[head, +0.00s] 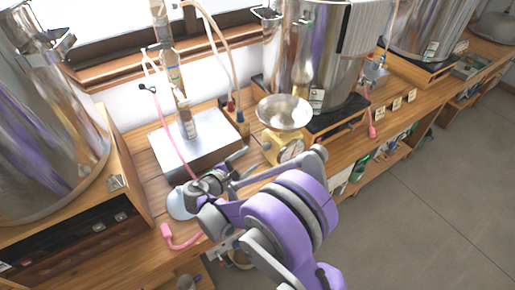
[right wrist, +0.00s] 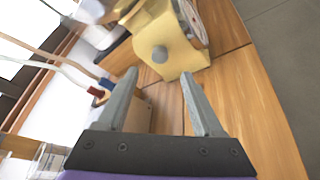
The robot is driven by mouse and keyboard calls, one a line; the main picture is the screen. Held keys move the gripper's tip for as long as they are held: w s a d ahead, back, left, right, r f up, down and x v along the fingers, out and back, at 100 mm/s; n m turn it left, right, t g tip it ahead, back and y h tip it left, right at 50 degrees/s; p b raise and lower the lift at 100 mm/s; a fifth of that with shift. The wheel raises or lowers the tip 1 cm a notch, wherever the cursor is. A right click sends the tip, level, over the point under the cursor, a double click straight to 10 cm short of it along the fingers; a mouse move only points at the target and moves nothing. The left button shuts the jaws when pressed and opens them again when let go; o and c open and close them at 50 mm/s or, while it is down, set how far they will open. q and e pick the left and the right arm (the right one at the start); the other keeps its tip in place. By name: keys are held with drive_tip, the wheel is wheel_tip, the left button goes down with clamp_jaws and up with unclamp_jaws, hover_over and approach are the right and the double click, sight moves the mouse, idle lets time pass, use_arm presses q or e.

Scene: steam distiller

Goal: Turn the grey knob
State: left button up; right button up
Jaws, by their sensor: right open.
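The grey knob (right wrist: 160,54) is a small round knob on the side of a yellow kitchen scale (right wrist: 182,52) in the right wrist view. The scale (head: 270,146) also stands on the wooden bench in the head view, with a silver bowl (head: 285,112) on top and a round dial. I cannot make out the knob in the head view. My right gripper (right wrist: 159,73) is open and empty, its two fingers pointing at the knob side of the scale, with the knob between their lines and apart from them. It also shows in the head view (head: 256,162), left of the scale. My left gripper is not in view.
A large steel pot (head: 310,55) is behind the scale. Pink (head: 372,130) and tan hoses hang nearby. A wooden cabinet (head: 75,235) bounds the left. The floor at right is clear.

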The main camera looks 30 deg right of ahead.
sight(264, 148)
drive_tip(key=x, duration=0.9)
drive_tip(key=shift+w+d+p, duration=0.1)
drive_tip(key=shift+p, duration=0.3)
clamp_jaws()
